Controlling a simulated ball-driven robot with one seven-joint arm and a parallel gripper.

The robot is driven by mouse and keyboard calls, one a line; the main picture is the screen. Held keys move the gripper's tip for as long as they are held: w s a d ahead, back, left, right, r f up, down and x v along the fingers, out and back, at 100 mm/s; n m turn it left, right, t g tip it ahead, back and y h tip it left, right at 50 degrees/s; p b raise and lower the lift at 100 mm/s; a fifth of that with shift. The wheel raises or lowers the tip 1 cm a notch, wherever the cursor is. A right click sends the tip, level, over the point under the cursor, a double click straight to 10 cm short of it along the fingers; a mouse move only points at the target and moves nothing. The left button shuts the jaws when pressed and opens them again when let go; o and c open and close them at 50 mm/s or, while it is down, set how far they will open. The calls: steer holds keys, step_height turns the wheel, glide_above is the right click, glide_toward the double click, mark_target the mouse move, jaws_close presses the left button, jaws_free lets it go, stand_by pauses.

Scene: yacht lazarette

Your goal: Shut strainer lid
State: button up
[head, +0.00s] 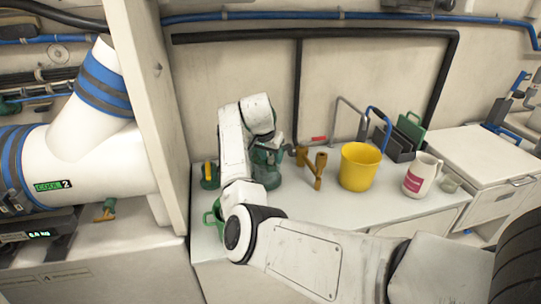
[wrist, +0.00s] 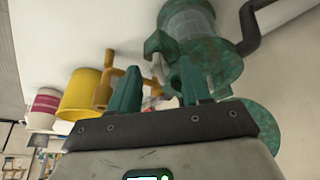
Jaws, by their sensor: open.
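The strainer (head: 266,168), a green body with a clear bowl, stands on the white counter just below the end of my arm. It also shows at the top of the wrist view (wrist: 190,25), just beyond the fingers. A round green disc (wrist: 264,122), seemingly the lid, shows to the right behind my gripper, partly hidden; I cannot tell its exact angle. My gripper (wrist: 157,82) is open, its two green fingers apart with nothing clearly held between them. In the head view the fingers are small and hard to make out; I cannot tell whether they touch the strainer.
A white jug (head: 421,177) is further right. A green-based yellow handle (head: 209,175) stands left, near a partition (head: 150,110).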

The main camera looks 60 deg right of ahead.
steer(key=v, duration=1)
steer(key=shift+a+r, duration=0.2)
steer(key=shift+r, duration=0.1)
steer(key=shift+o, duration=0.5)
